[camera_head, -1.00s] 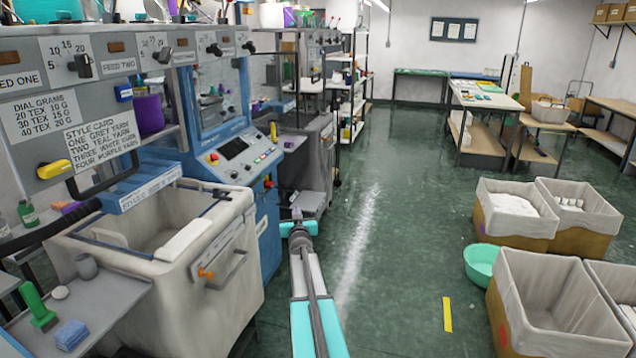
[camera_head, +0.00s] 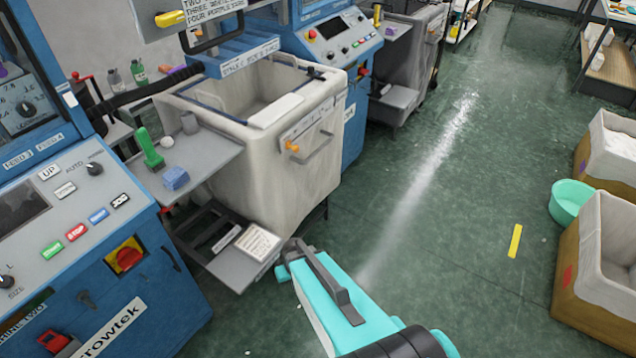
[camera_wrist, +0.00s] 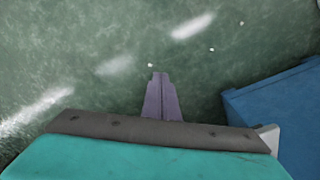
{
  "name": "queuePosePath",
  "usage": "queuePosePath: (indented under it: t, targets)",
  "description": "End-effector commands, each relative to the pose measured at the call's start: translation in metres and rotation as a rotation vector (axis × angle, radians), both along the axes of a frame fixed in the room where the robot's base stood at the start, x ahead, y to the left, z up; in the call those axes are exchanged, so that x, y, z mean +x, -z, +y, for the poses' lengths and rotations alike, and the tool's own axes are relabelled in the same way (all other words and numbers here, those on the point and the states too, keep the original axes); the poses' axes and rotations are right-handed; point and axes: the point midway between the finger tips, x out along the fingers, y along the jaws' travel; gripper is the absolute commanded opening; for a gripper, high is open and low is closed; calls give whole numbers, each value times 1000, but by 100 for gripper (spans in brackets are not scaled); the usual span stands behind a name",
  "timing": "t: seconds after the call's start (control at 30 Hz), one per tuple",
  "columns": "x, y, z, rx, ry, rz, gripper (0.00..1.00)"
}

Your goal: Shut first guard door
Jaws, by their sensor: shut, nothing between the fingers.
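My gripper (camera_wrist: 160,76) is shut and empty in the wrist view, its purple fingers together above the green floor. A blue cabinet-like body (camera_wrist: 275,112) stands to the right of the fingers, apart from them. In the head view my teal arm reaches up from the bottom; the fingers cannot be made out there. No guard door shows clearly. Part of a blue frame with a pane (camera_head: 22,48) is cut off at the upper left, above the near blue machine (camera_head: 100,250); I cannot tell whether it is a guard door or its position.
A cream bin (camera_head: 310,165) stands beside a grey shelf (camera_head: 205,150) holding small items. Another blue machine (camera_head: 335,40) is behind it. A low rack with papers (camera_head: 258,243) lies near my arm.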

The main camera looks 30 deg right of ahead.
Motion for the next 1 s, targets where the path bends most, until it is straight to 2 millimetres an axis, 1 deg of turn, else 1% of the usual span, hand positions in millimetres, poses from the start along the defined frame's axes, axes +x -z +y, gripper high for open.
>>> queuePosePath:
  t: [0.03,0.07,0.1,0.17,0.2,0.3,0.4,0.5,0.57,1.0]
  targets:
    - [-34,5,21,13,-32,76,0]
    - [-52,8,30,18,-48,121,0]
    - [-76,10,42,26,-69,182,0]
    - [-110,12,56,33,-99,267,0]
    - [-130,12,64,36,-115,317,0]
    - [-171,9,77,40,-151,421,0]
    - [-197,6,86,39,-175,490,0]
    - [-210,4,89,39,-184,524,0]
    - [-212,4,90,38,-186,531,0]
    - [-211,4,90,39,-185,529,0]
